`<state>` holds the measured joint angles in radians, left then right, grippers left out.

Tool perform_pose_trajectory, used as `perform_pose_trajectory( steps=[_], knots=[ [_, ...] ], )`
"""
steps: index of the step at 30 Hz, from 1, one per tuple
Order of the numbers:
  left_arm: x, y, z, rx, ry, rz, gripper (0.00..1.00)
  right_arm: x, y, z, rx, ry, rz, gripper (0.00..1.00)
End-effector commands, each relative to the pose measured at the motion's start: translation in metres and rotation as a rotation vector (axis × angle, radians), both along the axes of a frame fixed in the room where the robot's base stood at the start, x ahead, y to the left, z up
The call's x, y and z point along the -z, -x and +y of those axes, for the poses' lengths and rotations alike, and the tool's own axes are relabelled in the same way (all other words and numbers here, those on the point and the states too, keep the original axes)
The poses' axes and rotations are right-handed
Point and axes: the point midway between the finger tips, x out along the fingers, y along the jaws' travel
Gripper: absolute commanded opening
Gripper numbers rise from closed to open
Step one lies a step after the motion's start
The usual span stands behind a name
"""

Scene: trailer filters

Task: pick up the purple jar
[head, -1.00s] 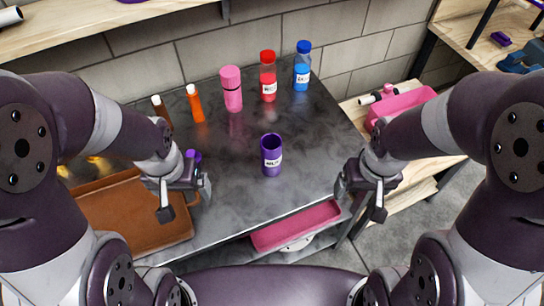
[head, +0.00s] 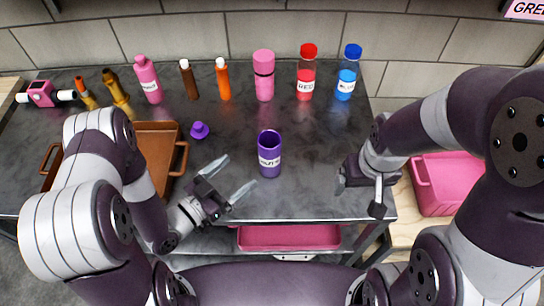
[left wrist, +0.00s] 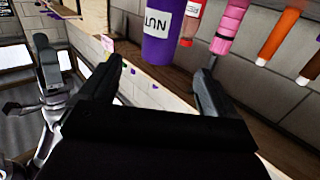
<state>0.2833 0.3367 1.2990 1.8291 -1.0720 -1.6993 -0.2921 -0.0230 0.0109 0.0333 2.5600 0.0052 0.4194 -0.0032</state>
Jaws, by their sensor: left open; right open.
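The purple jar (head: 269,160) stands upright and open-topped near the front middle of the dark table, with a white label on its side. A purple lid (head: 200,130) lies apart from it, to its left. My left gripper (head: 237,177) is open and empty, left of the jar and pointing toward it, not touching. In the left wrist view the jar (left wrist: 163,30) shows beyond and between the open fingers (left wrist: 160,75). My right gripper (head: 378,195) is right of the jar, near the table's right front edge, apart from it.
Behind the jar stand a pink bottle (head: 263,75), a red bottle (head: 306,75), a blue bottle (head: 347,72) and an orange tube (head: 222,80). A brown tray (head: 160,132) lies at left. A pink bin (head: 450,185) is at right. Table around the jar is clear.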

Motion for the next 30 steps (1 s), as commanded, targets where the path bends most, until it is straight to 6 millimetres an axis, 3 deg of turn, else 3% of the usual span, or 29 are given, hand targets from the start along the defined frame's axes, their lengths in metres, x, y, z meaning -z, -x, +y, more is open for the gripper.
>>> perform_pose_trajectory(
  steps=[2, 9, 21, 29, 30],
  knots=[
    [-0.003, -0.002, -0.007, 0.007, 0.027, -0.016, 0.9, -0.002, 0.0, 0.0, 0.0, 0.0, 0.0, 0.85],
    [-0.005, -0.039, -0.045, 0.009, 0.028, -0.017, 0.9, -0.01, 0.0, 0.0, 0.0, 0.0, 0.0, 0.85],
    [-0.012, -0.082, -0.086, 0.004, 0.027, -0.016, 0.9, -0.023, 0.0, 0.0, 0.0, 0.0, 0.0, 0.85],
    [-0.011, -0.087, -0.089, 0.002, 0.028, -0.013, 0.9, -0.023, 0.0, 0.0, 0.0, 0.0, 0.0, 0.85],
    [-0.011, -0.087, -0.089, 0.002, 0.029, -0.014, 0.81, -0.023, 0.0, 0.0, 0.0, 0.0, 0.0, 0.85]
  ],
)
